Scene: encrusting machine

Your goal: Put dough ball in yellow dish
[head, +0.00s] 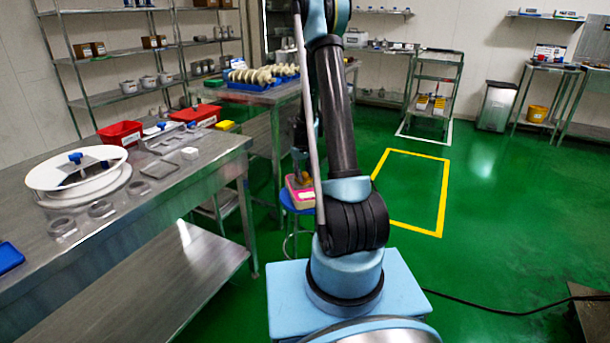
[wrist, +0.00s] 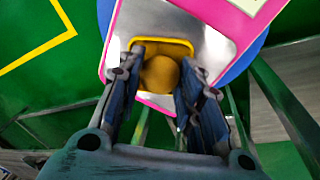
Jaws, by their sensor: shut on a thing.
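The dough ball (wrist: 160,73) is a brownish-yellow round lump between my gripper's two dark fingers in the wrist view. My gripper (wrist: 160,80) is shut on it. The yellow dish (wrist: 163,42) shows as a yellow rim just beyond the ball. The ball and fingers hide most of the dish, and I cannot tell whether the ball touches it. The dish lies within a pink-edged tray (wrist: 215,45) with a grey metallic inside. In the head view the pink tray (head: 292,194) is partly hidden by my arm.
The tray rests on a round blue stool (head: 287,203). A metal table (head: 215,150) with a white round dish and red boxes stands at left. Another table (head: 262,97) holds a blue tray of pale pieces behind. Green floor is open at right, with a cable across it.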

